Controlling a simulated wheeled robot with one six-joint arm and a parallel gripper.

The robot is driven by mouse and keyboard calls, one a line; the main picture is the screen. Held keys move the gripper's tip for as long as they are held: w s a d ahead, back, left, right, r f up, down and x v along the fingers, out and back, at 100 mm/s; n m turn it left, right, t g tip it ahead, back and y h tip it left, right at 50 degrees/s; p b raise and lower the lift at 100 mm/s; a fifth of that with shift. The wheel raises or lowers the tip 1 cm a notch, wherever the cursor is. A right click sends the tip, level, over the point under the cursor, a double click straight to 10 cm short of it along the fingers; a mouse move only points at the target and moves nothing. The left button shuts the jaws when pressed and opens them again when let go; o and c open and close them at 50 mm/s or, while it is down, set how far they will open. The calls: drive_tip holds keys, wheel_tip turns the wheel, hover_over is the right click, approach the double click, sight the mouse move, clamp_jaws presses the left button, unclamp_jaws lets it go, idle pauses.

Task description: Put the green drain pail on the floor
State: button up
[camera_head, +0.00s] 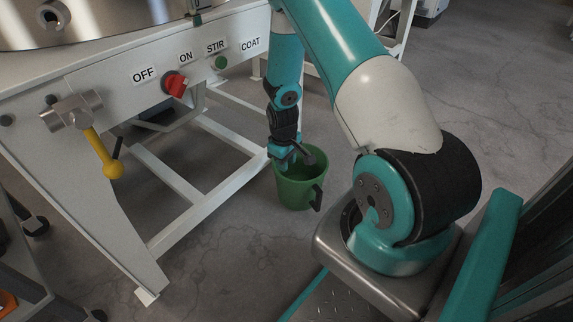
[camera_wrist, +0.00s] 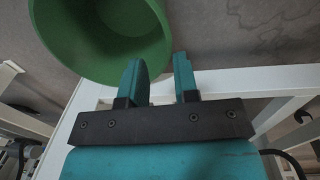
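The green drain pail (camera_head: 298,190) is upright beside the white frame's legs, in the middle of the head view. Its base appears to be on the floor (camera_head: 235,255), though the contact is hard to make out. A dark handle (camera_head: 317,198) is on its right side. My gripper (camera_head: 284,160) points down at the pail's rim on the left. In the wrist view the pail (camera_wrist: 105,40) fills the upper left, its inside showing. My gripper's two teal fingers (camera_wrist: 160,82) are apart there, with nothing visible between them. The left finger overlaps the pail's edge in the picture.
The white tank frame (camera_head: 190,215) stands close left of the pail, with low rails. Bare floor lies in front of the pail and at the upper right.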

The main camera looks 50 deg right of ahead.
drive_tip(key=w+a+r+n+t+y, duration=0.1)
drive_tip(key=a+r+n+y, duration=0.1)
drive_tip(key=a+r, duration=1.7)
drive_tip(key=s+a+r+n+y, duration=0.1)
drive_tip(key=s+a+r+n, duration=0.1)
drive_tip(key=s+a+r, duration=0.4)
drive_tip(key=s+a+r+n+g+y, duration=0.1)
drive_tip(key=s+a+r+n+y, duration=0.1)
drive_tip(key=s+a+r, duration=0.5)
drive_tip(key=s+r, duration=0.4)
drive_tip(key=s, duration=0.2)
drive_tip(key=shift+s+p, duration=0.3)
drive_tip(key=shift+s, duration=0.1)
drive_tip(key=shift+d, duration=0.1)
